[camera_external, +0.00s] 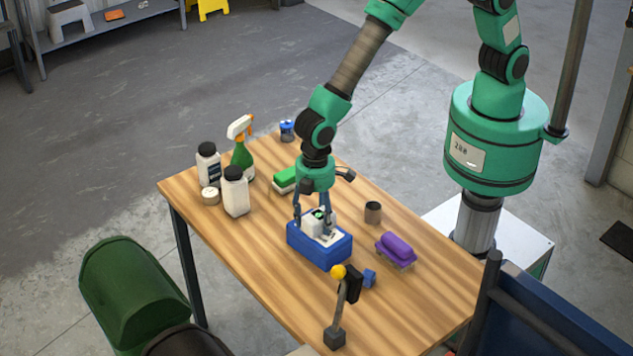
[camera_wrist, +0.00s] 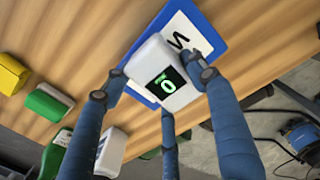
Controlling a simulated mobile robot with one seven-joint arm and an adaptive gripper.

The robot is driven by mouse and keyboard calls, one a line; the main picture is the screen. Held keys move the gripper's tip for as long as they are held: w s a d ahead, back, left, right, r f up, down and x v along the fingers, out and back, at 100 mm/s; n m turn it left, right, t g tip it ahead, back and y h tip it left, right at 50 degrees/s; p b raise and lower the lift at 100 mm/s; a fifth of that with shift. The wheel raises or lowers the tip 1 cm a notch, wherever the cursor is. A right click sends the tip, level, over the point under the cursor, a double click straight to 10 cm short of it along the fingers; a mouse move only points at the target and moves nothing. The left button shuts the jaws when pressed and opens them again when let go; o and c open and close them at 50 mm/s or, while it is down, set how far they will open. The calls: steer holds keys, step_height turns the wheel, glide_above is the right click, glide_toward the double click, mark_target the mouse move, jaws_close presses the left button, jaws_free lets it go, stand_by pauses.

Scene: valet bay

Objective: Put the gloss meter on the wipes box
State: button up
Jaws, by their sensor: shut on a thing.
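The gloss meter (camera_external: 318,221) is a small white block with a dark display. In the wrist view the display on the gloss meter (camera_wrist: 161,77) shows a green 0. My gripper (camera_external: 312,228) points down with its fingers shut around the meter. The wipes box (camera_external: 318,251) is blue with a white label on top, and sits on the wooden table. The meter is over the box top, within its outline in the outside view; I cannot tell if they touch. In the wrist view the meter hides part of the wipes box (camera_wrist: 212,38).
A yellow-knobbed lever (camera_external: 339,310) is in front. White bottles (camera_external: 236,195), a spray bottle (camera_external: 242,155) and a green block (camera_external: 284,180) stand behind left.

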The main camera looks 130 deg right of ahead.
mark_target(315, 213)
steer(key=shift+f, duration=0.1)
steer(key=o, duration=1.2)
step_height(315, 213, up, 12)
steer(key=shift+f+p, duration=0.2)
steer(key=shift+p, duration=0.9)
steer(key=shift+r, duration=0.3)
